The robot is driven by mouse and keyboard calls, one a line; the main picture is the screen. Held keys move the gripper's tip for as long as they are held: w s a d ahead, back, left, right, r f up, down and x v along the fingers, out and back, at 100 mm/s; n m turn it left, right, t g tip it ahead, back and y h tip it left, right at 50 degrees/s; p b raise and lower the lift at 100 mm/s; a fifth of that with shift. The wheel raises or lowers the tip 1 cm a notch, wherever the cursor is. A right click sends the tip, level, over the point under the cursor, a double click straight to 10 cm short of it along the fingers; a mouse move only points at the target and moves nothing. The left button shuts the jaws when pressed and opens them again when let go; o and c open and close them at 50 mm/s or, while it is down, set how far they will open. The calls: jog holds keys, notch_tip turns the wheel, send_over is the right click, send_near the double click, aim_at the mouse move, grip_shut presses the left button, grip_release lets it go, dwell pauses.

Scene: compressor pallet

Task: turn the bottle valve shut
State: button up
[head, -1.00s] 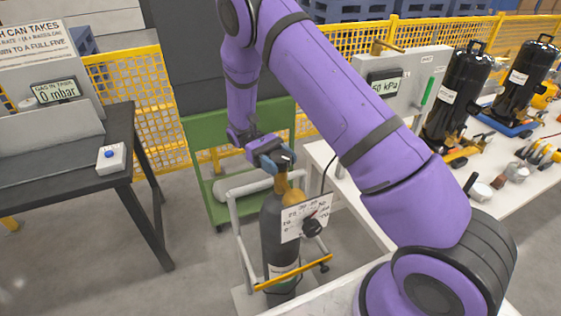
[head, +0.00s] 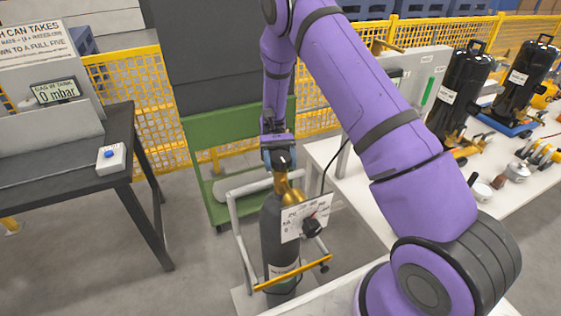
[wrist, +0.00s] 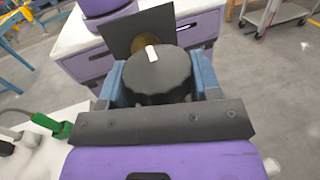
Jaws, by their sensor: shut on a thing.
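The gas bottle (head: 280,240) is a dark cylinder standing upright in a grey frame trolley, with a brass valve body (head: 285,188) at its top. A white dial plate (head: 296,219) with a black knob (head: 312,227) is fixed in front of it. My gripper (head: 279,160) is over the bottle's top. In the wrist view the black ribbed valve handwheel (wrist: 157,75) with a white mark sits between my blue fingers, which are shut on it. The white mark points away from my palm, slightly left. In the head view my fingers hide the handwheel.
A black table (head: 60,170) with a blue-button box (head: 111,158) stands at left. A white bench (head: 335,175) with black canisters (head: 463,95) is at right. A green cart (head: 207,190) stands behind the bottle, before yellow mesh fencing (head: 125,85).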

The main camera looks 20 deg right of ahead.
dwell(0.3)
jog(key=o, duration=0.9)
jog(key=shift+w, duration=0.1)
jog(key=shift+v, duration=3.65)
